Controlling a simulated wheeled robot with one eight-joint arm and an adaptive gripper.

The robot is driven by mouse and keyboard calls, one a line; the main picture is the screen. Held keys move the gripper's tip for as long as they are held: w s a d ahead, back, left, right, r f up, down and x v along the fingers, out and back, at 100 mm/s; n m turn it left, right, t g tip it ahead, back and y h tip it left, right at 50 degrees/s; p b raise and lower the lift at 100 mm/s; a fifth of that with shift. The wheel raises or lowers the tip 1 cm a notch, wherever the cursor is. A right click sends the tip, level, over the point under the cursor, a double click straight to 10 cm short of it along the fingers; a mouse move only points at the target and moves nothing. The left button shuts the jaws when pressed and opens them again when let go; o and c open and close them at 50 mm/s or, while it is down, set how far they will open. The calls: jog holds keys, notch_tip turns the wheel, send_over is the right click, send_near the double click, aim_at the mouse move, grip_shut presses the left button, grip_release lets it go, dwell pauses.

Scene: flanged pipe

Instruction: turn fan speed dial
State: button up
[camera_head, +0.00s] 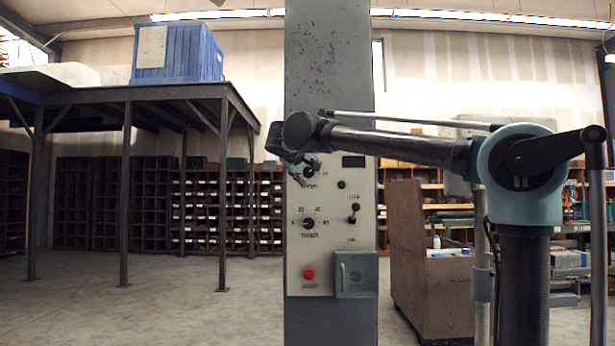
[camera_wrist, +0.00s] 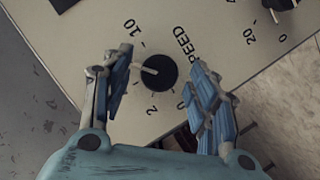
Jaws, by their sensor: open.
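The speed dial (camera_wrist: 160,73) is a round black knob with a pale pointer on a light panel (camera_wrist: 100,15). Its pointer is toward the left in the wrist view, and the word SPEED and printed numbers surround it. My gripper (camera_wrist: 161,58) is open, with one blue-padded finger on each side of the dial. A gap shows between the dial and each finger; I cannot tell the depth. In the head view the speed dial (camera_head: 309,172) is on the upper panel, partly beside my gripper (camera_head: 303,166).
Below it on the panel are a timer dial (camera_head: 308,223), a toggle switch (camera_head: 353,212), a red button (camera_head: 309,273) and a grey box (camera_head: 356,275). A grey column (camera_head: 330,60) carries the panel. A brown cabinet (camera_head: 425,280) stands to the right; the floor at left is clear.

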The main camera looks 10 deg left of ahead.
jog(key=v, duration=1.1)
jog(key=shift+w+d+f, duration=0.1)
